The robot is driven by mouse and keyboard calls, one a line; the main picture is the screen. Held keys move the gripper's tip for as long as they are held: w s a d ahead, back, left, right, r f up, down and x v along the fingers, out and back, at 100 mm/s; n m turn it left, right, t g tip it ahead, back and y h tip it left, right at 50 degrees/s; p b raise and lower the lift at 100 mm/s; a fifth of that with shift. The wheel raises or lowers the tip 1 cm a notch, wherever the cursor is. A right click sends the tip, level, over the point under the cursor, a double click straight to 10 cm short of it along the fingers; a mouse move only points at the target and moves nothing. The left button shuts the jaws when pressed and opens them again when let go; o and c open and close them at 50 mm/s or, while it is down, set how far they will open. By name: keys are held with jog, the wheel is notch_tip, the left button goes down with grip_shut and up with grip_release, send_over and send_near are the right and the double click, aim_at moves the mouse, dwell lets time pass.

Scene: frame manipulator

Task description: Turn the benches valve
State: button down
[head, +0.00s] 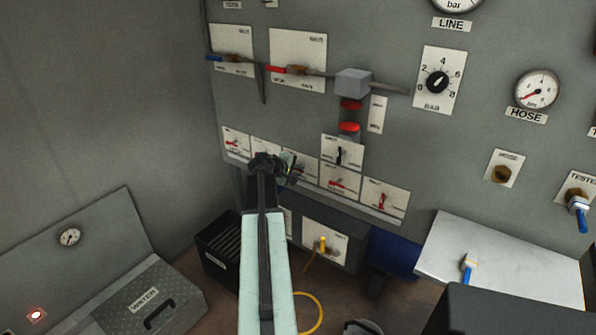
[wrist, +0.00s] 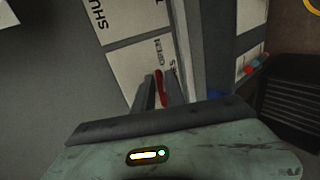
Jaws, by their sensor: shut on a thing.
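In the wrist view, a red valve handle (wrist: 159,86) stands between the two dark fingers of my gripper (wrist: 156,90). The fingers are shut on it. The handle belongs to a white label plate (wrist: 138,70) whose small lettering is too blurred and cut off to read surely as "benches". In the head view, my gripper (head: 283,168) is at the lower row of small valve plates on the grey wall panel. It covers most of the plate and handle it is at, so the handle's angle cannot be told there.
Neighbouring plates with red handles lie close by, left (head: 234,143) and right (head: 340,182). A plate with a black handle (head: 340,154) is just above right. A dark crate (head: 215,255), a grey case (head: 150,295) and a light bench top (head: 500,262) stand lower down.

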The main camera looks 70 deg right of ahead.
jog(key=shift+s+a+f, duration=0.1)
jog(key=c, duration=1.4)
grip_release()
jog(key=p+v, duration=0.4)
jog(key=v, duration=0.4)
